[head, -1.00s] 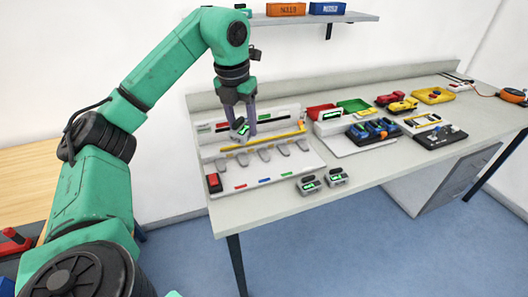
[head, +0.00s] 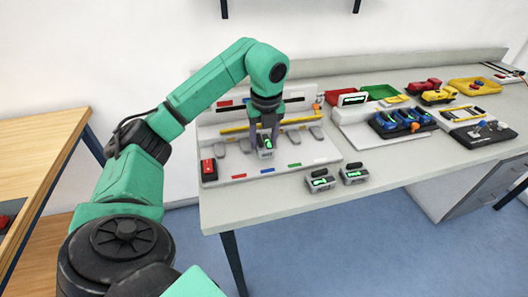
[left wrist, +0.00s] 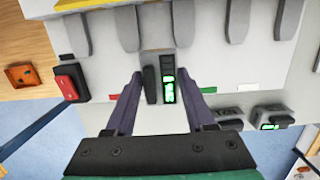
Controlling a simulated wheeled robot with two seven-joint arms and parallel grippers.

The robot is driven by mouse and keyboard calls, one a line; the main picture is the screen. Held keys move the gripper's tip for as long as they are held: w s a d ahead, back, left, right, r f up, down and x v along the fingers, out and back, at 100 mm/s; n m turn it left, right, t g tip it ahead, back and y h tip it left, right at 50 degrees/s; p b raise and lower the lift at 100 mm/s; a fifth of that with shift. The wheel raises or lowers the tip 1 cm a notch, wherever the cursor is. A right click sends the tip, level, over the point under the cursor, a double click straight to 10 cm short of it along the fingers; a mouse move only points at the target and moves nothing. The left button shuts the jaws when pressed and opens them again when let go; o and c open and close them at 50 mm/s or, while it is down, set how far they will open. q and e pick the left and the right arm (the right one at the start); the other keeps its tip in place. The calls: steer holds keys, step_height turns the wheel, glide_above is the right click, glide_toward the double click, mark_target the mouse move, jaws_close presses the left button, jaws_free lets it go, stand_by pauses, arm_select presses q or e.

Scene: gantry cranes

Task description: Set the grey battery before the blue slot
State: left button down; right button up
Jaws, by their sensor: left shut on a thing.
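My left gripper (head: 265,143) is shut on a grey battery (head: 266,153) with a lit green display. It holds the battery upright at the front of the white slotted board (head: 215,146). The battery stands in front of a row of grey slots, behind the blue mark (head: 267,170). In the left wrist view the battery (left wrist: 160,82) sits between the two fingers (left wrist: 163,108), in line with a grey slot behind it. I cannot tell whether its base touches the board. My right gripper is not in view.
Two similar grey batteries (head: 320,181) stand on the table (head: 400,168) to the right of the board's front edge. A red switch (head: 208,169) is at the board's left corner. A stand with blue packs (head: 402,120) and a yellow tray (head: 475,86) lie further right.

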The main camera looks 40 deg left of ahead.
mark_target(263, 149)
arm_select(q)
steer(key=f, duration=0.3)
steer(key=shift+s, duration=0.2)
steer(key=shift+w+f, duration=0.1)
steer(key=shift+f, duration=0.15)
steer(key=shift+c, duration=1.3)
jaws_free()
steer(key=r, duration=0.4)
steer(key=r+p, duration=0.1)
steer(key=r, duration=0.1)
steer(key=shift+s+d+r, duration=0.1)
steer(key=shift+s+d, duration=0.1)
steer(key=shift+d, duration=0.15)
steer(key=r+p, duration=0.1)
steer(key=r, duration=0.1)
steer(key=r+p, duration=0.1)
steer(key=r, duration=0.1)
steer(key=r+p, duration=0.1)
steer(key=r, duration=0.1)
steer(key=shift+s+d+r+p, duration=0.15)
steer(key=shift+s+d+p, duration=0.15)
steer(key=shift+s+d, duration=0.1)
steer(key=shift+w, duration=0.1)
